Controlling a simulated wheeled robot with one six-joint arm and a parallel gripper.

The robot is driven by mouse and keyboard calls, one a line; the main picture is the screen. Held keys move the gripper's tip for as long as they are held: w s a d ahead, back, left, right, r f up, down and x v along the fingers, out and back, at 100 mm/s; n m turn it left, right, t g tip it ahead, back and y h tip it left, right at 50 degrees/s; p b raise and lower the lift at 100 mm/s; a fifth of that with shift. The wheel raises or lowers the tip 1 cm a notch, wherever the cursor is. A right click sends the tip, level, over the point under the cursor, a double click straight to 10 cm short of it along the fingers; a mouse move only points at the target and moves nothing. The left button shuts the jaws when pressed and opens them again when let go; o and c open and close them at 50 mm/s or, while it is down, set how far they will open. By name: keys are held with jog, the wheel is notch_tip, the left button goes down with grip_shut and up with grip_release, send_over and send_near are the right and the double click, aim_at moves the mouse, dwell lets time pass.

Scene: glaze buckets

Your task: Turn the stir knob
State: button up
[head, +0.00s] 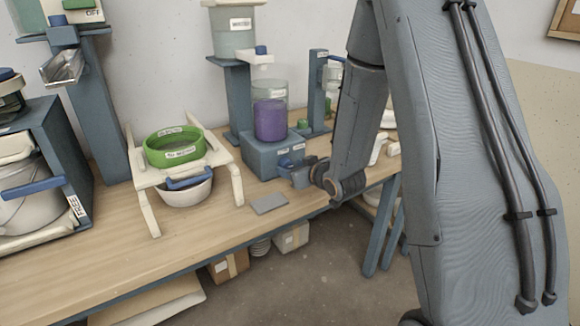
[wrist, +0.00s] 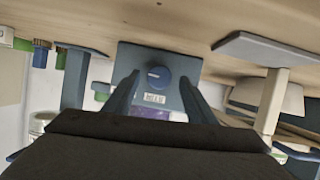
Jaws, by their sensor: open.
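The stir knob (wrist: 159,77) is a round, dark blue dial with a pale pointer mark, on the face of a blue-grey stirrer base (head: 262,152). A white label (wrist: 154,99) sits beside it in the wrist view, where the scene looks upside down. A clear jar with purple glaze (head: 270,120) stands on the base. My gripper (head: 292,168) is at the front of the base. Its fingers are open, one on each side of the knob in the wrist view. I cannot tell whether they touch it. In the head view the knob is not clearly visible.
A green sieve (head: 174,147) rests on a white stand left of the base, over a white bowl (head: 186,191). A grey plate (head: 269,204) lies on the wooden bench (head: 110,262) near its front edge. A dispenser column (head: 238,98) stands behind the base.

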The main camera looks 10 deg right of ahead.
jog(key=shift+x, duration=1)
jog(key=shift+c, duration=0.2)
jog(key=c, duration=1)
jog(key=shift+d, duration=0.1)
jog(key=m+y+p, duration=0.2)
jog(key=m+p, duration=0.1)
jog(key=shift+d+g, duration=0.15)
jog(key=shift+g, duration=0.25)
jog(key=m+y+p, duration=0.1)
jog(key=m, duration=0.1)
jog(key=shift+m+y+p, duration=0.3)
jog(key=shift+y+p, duration=0.05)
jog(key=shift+y, duration=0.05)
jog(key=shift+w+d+f+m+y+p, duration=0.1)
jog(key=shift+m+y+p, duration=0.2)
jog(key=shift+m+y, duration=0.7)
